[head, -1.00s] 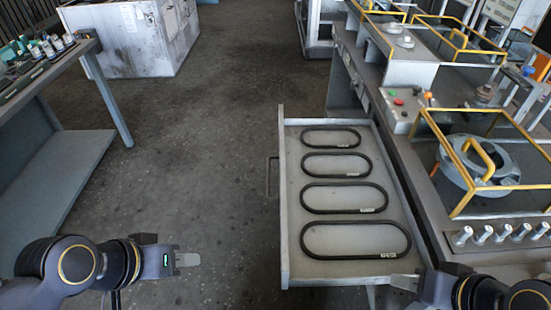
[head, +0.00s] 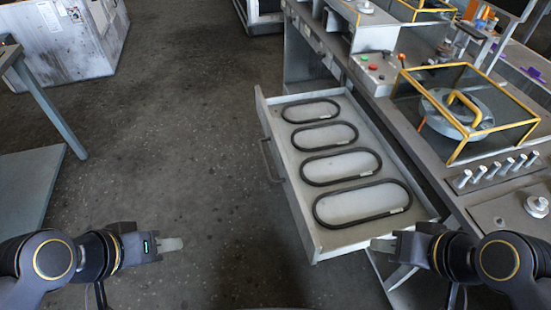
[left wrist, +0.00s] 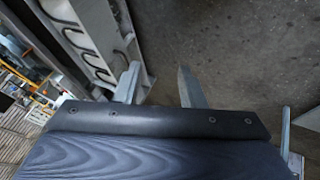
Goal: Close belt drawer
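The belt drawer (head: 291,193) is pulled out from the machine bench, at right of centre in the head view. Its front panel faces left and carries a dark handle (head: 268,160). Several black oval belts (head: 362,203) lie flat in it. Part of the drawer (left wrist: 92,58) also shows at upper left in the left wrist view. My left gripper (head: 170,244) is empty, left of the drawer and apart from the handle. Its fingers (left wrist: 158,88) stand apart in the left wrist view. My right gripper (head: 383,245) is by the drawer's near right corner; its finger gap and any contact are unclear.
The machine bench (head: 405,125) with a yellow-framed guard (head: 467,103) stands on the right. A blue-grey table (head: 48,105) is at far left and a white cabinet (head: 70,40) at the back left. The floor left of the drawer is clear.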

